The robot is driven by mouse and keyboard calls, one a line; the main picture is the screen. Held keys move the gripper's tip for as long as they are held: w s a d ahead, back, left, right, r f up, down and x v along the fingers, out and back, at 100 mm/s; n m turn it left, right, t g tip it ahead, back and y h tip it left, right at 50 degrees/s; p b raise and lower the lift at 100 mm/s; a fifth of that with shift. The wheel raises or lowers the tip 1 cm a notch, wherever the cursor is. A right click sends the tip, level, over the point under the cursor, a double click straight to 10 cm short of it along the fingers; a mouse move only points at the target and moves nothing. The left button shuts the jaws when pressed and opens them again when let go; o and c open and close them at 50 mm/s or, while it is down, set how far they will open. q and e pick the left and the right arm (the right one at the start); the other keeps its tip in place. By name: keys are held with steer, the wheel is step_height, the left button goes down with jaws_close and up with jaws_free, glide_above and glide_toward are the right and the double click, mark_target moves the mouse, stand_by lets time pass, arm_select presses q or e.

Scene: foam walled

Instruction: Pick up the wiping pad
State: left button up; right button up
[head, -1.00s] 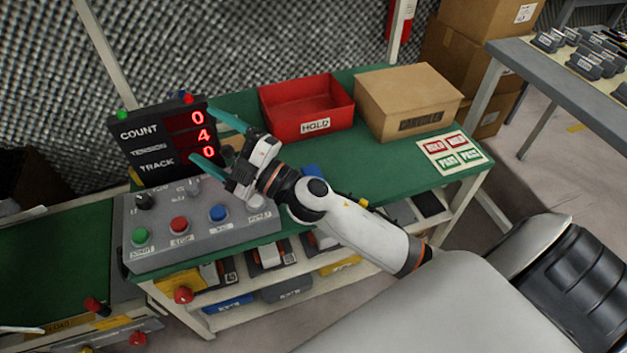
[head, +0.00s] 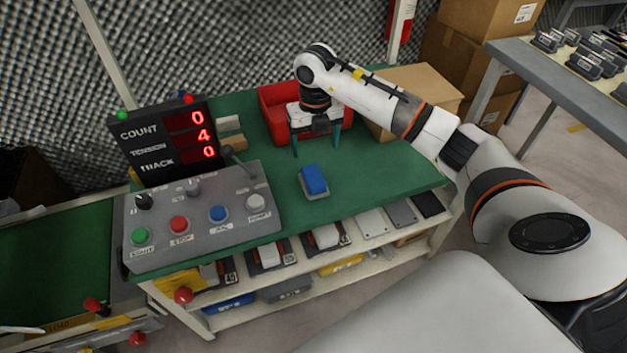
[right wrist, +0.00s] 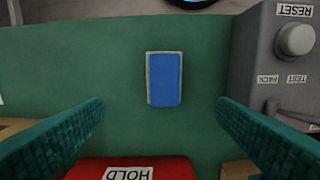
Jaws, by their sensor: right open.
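The wiping pad (head: 313,180), a blue block on a pale grey base, lies flat on the green bench top just right of the control box. In the right wrist view the pad (right wrist: 164,79) lies ahead of the fingertips, centred between them and apart from both. My right gripper (head: 316,147) is open and empty, pointing down in front of the red bin and behind the pad in the head view. Its two teal fingers (right wrist: 160,113) are spread wide in the right wrist view. My left gripper is not in view.
The grey control box (head: 200,222) with buttons and a lever stands left of the pad, below the count display (head: 165,140). The red HOLD bin (head: 277,112) and a cardboard box (head: 425,84) stand at the back. The bench right of the pad (head: 385,175) is clear.

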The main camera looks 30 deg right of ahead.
mark_target(314, 175)
step_height(314, 175, down, 6)
steer(key=f, duration=0.5)
steer(key=shift+s+a+b, duration=0.25)
steer(key=shift+a+b, duration=0.15)
steer(key=shift+f, duration=0.15)
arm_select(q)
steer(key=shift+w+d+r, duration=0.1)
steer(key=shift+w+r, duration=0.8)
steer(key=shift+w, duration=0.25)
arm_select(e)
steer(key=c, duration=1.1)
